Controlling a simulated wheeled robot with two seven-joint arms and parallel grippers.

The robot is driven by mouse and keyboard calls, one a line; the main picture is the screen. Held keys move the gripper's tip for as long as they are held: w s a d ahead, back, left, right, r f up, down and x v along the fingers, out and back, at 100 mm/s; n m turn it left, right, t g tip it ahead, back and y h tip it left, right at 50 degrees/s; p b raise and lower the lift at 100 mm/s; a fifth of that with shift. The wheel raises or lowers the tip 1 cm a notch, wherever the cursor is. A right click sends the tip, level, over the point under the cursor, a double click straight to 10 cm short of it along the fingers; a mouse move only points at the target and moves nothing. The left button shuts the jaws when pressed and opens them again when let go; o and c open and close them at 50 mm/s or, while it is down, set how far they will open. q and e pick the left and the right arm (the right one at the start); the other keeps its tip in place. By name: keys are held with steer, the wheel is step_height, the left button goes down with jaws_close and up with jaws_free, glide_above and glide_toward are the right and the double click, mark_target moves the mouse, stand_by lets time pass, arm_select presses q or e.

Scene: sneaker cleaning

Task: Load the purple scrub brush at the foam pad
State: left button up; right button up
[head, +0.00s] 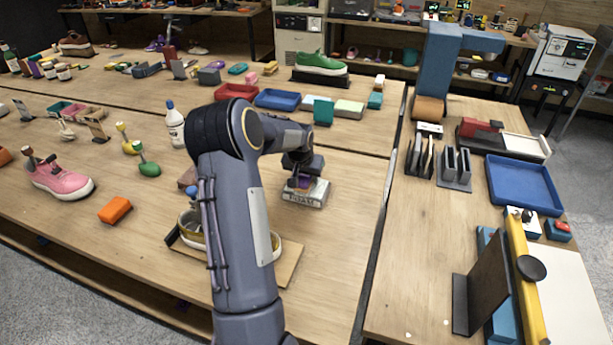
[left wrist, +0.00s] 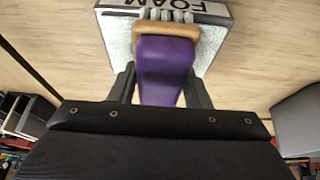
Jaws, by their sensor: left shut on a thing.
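The foam pad (head: 306,194) is a light grey block lettered FOAM on the table right of my left forearm. It also shows at the top of the left wrist view (left wrist: 216,30). My left gripper (head: 299,180) is over the pad, shut on the purple scrub brush (left wrist: 165,68), which has a purple handle and a tan head. In the left wrist view the brush head is at the pad; whether the bristles press on it or sit just above is hard to tell. In the head view the gripper hides most of the brush. My right gripper is not in view.
A shoe (head: 290,250) on a wooden board (head: 290,268) is partly hidden behind my left arm. A white bottle (head: 175,124), green brush (head: 149,169), orange block (head: 115,210) and pink sneaker (head: 62,180) stand to the left. The table right of the pad is clear.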

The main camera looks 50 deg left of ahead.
arm_select(q)
steer(key=shift+r+p, duration=2.15)
steer(key=shift+r, duration=1.35)
steer(key=shift+d, duration=0.1)
